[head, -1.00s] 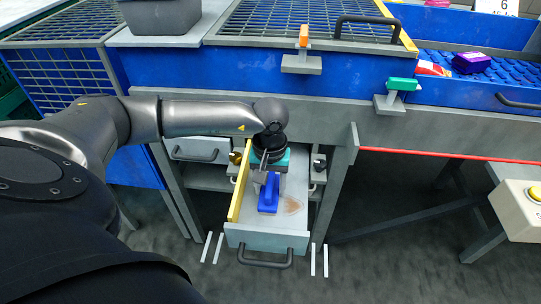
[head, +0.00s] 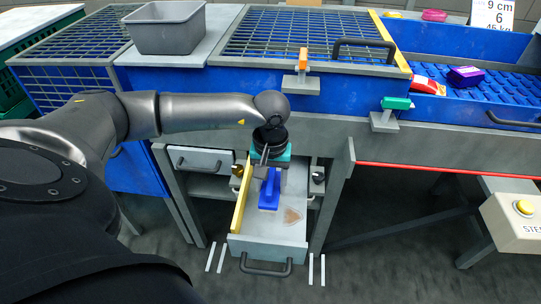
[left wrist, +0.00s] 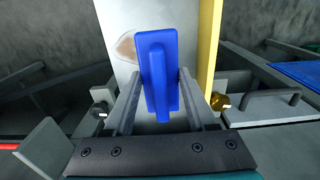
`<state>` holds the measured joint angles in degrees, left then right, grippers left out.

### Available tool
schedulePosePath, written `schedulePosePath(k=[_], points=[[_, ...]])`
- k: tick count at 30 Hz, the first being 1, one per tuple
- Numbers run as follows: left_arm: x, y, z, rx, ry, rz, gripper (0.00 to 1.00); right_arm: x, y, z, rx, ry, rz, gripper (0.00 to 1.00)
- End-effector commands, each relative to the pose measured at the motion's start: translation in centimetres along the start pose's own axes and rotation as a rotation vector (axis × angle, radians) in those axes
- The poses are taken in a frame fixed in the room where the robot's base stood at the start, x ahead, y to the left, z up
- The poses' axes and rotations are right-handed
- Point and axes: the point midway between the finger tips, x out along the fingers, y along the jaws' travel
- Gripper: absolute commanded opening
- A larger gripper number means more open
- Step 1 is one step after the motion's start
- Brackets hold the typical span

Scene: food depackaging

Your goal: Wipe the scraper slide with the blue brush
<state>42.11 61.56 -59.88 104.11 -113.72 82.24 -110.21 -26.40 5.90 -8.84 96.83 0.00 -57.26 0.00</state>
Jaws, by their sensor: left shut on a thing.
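The blue brush (head: 269,189) is in my left gripper (head: 265,172), which is shut on its handle over the open scraper slide. In the left wrist view the blue brush (left wrist: 158,72) sits between the two fingers (left wrist: 160,105). The scraper slide (head: 262,226) is a pulled-out grey tray with a yellow strip on its left side and a handle at its front. A brown stain (head: 292,216) marks its surface to the right of the brush; the stain also shows in the left wrist view (left wrist: 127,47). Whether the brush touches the slide is unclear. My right gripper is out of view.
A closed drawer (head: 200,160) is left of the slide, and a grey post (head: 338,185) stands on its right. Above are a blue machine front (head: 350,100), a grey bin (head: 165,30) and orange and green clamps. A control box (head: 515,222) stands far right.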

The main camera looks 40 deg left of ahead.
Motion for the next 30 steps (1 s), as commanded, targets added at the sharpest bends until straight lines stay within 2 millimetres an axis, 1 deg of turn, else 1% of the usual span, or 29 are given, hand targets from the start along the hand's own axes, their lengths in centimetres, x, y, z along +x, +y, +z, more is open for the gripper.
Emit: schedulePosePath(k=[7,10,18,20,30], points=[[0.0,0.0,0.0,0.0,0.0,0.0,0.12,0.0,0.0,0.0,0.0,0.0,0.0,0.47],[-0.3,0.0,0.0,0.0,0.0,0.0,0.12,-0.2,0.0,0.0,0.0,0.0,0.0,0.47],[-2.8,0.0,0.0,-0.001,0.001,0.0,0.12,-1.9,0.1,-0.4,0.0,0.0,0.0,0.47],[-3.0,0.0,0.0,-0.001,0.0,0.0,0.12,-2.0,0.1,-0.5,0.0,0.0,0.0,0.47],[-2.9,0.0,0.0,0.0,0.0,0.0,0.12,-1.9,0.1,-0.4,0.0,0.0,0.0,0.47]])
